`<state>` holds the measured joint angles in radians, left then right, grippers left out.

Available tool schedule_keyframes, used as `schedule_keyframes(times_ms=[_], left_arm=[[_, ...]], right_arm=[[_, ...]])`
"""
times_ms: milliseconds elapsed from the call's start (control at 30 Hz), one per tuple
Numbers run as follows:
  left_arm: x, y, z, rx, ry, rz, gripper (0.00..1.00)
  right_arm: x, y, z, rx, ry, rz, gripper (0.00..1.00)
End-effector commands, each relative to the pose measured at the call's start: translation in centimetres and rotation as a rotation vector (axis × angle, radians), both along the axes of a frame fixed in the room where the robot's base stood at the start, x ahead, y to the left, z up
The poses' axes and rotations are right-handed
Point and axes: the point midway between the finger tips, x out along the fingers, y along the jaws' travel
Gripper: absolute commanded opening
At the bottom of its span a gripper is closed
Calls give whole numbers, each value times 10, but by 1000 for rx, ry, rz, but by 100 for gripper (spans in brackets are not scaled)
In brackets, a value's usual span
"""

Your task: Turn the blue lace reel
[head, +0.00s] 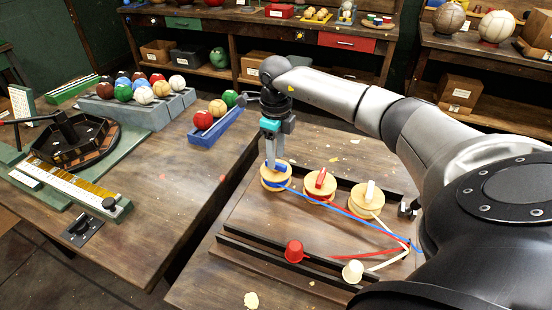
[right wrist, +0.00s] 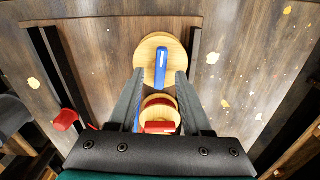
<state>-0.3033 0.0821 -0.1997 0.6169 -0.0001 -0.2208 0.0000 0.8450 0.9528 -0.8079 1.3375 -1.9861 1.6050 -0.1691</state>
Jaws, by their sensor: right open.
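The blue lace reel (head: 275,183) is a round wooden spool with blue lace and a blue bar handle on top; it stands leftmost in a row of reels in the head view. In the right wrist view the blue reel (right wrist: 147,52) shows its handle lengthwise between the fingers. My right gripper (head: 271,164) is open and points down at this reel, its fingertips (right wrist: 160,73) on either side of the handle. I cannot tell whether they touch it. A blue lace (head: 345,211) runs from the reel to the right. My left gripper is not in view.
The red-handled reel (head: 320,187) and white-handled reel (head: 366,197) stand close on the right. A red cup-like piece (head: 294,251) and a cream one (head: 352,271) are in front by dark rails. A blue ball tray (head: 217,130) sits on the left table.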

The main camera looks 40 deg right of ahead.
Motion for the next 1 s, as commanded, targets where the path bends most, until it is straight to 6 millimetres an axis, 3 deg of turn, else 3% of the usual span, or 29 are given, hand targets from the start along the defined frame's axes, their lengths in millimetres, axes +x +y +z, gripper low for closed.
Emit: schedule_keyframes(times_ms=[200,500,933,1000], left_arm=[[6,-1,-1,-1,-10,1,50],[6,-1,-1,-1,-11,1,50],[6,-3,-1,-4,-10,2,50],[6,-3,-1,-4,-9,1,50]], right_arm=[[0,0,-19,0,-1,-1,49],[0,0,-21,0,-1,-1,49],[0,0,-20,0,-1,-1,0],[0,0,-20,0,-1,-1,0]])
